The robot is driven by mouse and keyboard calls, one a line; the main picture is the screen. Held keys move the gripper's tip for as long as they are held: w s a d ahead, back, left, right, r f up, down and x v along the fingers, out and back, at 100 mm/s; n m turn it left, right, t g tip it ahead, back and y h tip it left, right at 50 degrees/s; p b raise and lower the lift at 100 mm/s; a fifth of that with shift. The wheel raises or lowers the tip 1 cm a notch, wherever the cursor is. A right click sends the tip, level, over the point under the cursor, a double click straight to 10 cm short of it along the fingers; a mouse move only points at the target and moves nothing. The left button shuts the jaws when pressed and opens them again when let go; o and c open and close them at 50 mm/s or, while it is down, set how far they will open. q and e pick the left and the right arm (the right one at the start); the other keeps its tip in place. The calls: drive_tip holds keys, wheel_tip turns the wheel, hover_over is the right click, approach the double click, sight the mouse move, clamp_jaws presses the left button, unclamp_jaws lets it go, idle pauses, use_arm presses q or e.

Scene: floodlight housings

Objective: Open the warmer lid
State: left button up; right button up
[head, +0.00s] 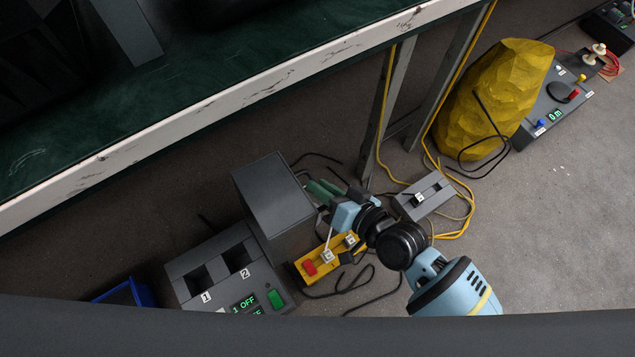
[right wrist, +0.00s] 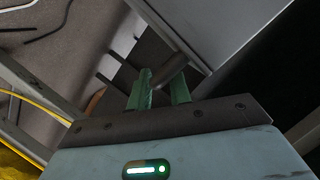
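The warmer shows in the head view as a dark grey box (head: 272,192) with a flat closed-looking top. It stands behind a grey panel with two square openings marked 1 and 2 (head: 215,262). My right gripper (head: 318,190) has green fingers and is at the box's right side. In the right wrist view, the fingers (right wrist: 160,88) stand apart, with a dark round bar (right wrist: 172,74), which looks like a handle, by their tips near a grey box face (right wrist: 215,35). I cannot tell whether they touch it. My left gripper is not in view.
A yellow switch box (head: 325,262) and a grey socket block (head: 424,196) lie on the floor near my right arm, among loose cables. A yellow sack (head: 490,98) leans beside another control unit (head: 560,108). A green-topped bench (head: 200,100) overhangs at the back.

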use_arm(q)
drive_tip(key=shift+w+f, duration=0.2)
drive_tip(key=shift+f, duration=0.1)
use_arm(e)
drive_tip(key=shift+x, duration=0.9)
drive_tip(key=shift+c, duration=0.3)
clamp_jaws()
drive_tip(key=shift+s, duration=0.1)
